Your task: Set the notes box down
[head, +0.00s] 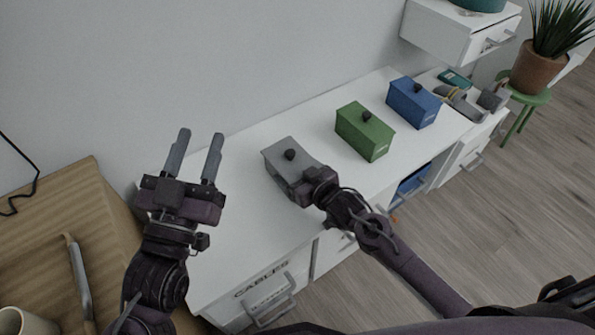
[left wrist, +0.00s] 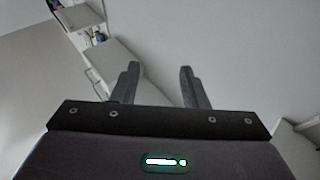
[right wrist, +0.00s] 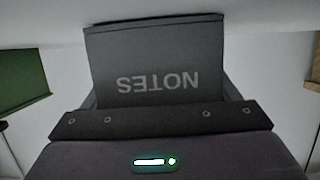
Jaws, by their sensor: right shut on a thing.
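My right gripper (head: 300,178) is shut on the notes box. In the right wrist view the box (right wrist: 155,60) fills the space between the fingers, its NOTES label upside down. My left gripper (head: 200,136) is open and empty, raised over the left end of the desk. Its fingers also show apart in the left wrist view (left wrist: 158,70).
A green box (head: 365,130) and a blue box (head: 413,102) stand in a row further right on the white desk (head: 235,215). A cable holder (head: 462,100) is at the far end. A wooden side table (head: 60,215) is at left. Desk top left of the notes box is clear.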

